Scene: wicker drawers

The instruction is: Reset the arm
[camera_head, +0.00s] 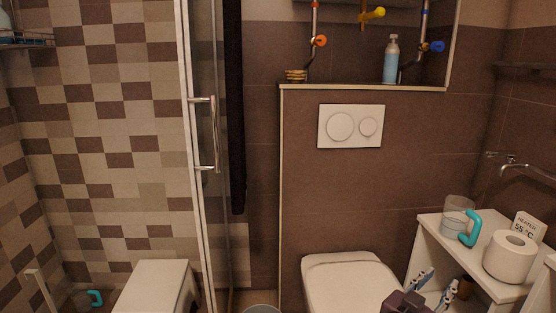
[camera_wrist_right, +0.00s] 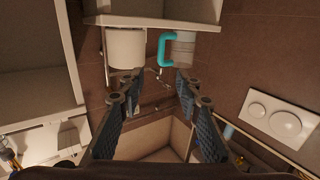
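My right gripper (camera_head: 434,287) is at the bottom right of the head view, in front of the white shelf unit (camera_head: 424,238) and to the right of the toilet. It also shows in the right wrist view (camera_wrist_right: 150,88), where its blue-padded fingers stand wide apart with nothing between them. Its dark wrist body is at the lower edge of the head view. My left gripper is in neither view.
A toilet paper roll (camera_head: 510,255), a clear cup with a teal handle (camera_head: 467,230) and a heater sign (camera_head: 527,228) stand on the shelf unit. The toilet (camera_head: 350,278) is left of the gripper. A bottle (camera_head: 391,62) stands on the wall ledge.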

